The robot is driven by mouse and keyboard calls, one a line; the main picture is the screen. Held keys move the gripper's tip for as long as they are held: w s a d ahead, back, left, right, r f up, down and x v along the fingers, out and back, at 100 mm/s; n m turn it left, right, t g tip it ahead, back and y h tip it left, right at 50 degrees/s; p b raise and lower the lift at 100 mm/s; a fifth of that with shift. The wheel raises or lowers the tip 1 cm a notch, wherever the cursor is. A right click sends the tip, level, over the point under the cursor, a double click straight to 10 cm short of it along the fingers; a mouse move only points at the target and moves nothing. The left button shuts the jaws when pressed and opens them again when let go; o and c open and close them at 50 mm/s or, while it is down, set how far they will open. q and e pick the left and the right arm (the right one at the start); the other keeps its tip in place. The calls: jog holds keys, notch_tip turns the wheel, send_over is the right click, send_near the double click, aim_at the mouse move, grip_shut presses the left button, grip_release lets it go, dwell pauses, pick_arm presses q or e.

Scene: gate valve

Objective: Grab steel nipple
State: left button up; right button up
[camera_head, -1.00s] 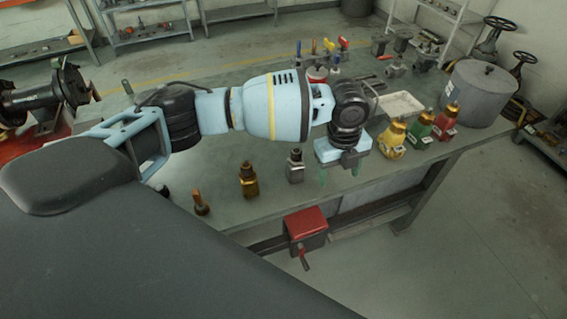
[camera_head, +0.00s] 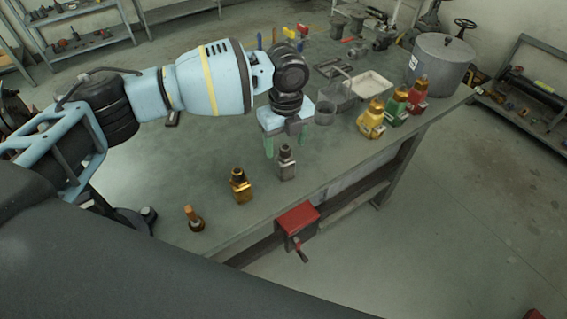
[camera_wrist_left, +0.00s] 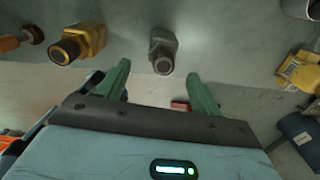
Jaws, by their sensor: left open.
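The steel nipple (camera_head: 287,166) is a grey upright fitting with a threaded top, standing on the workbench (camera_head: 225,217). In the left wrist view the nipple (camera_wrist_left: 163,52) is just beyond the fingertips, lined up with the gap between them. Whether a finger touches the nipple cannot be told. My right gripper is not in view.
A brass fitting (camera_head: 240,187) and a small copper-coloured piece (camera_head: 194,219) stand left of the nipple. Yellow (camera_head: 371,120), green (camera_head: 397,105) and red (camera_head: 418,94) fittings stand to the right. A red vise (camera_head: 298,219) hangs at the front edge.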

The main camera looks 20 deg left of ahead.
aim_at(285, 158)
pick_arm(q)
notch_tip(285, 158, down, 2)
jog(key=shift+w+a+f, duration=0.1)
jog(key=shift+w+f, duration=0.1)
jog(key=shift+f, duration=0.9)
jog(key=shift+w+a+f, duration=0.1)
jog(key=shift+w+f, duration=0.05)
jog(key=shift+f, duration=1.4)
jog(key=c, duration=1.3)
jog(key=shift+c, duration=0.6)
jog(key=shift+r, duration=0.1)
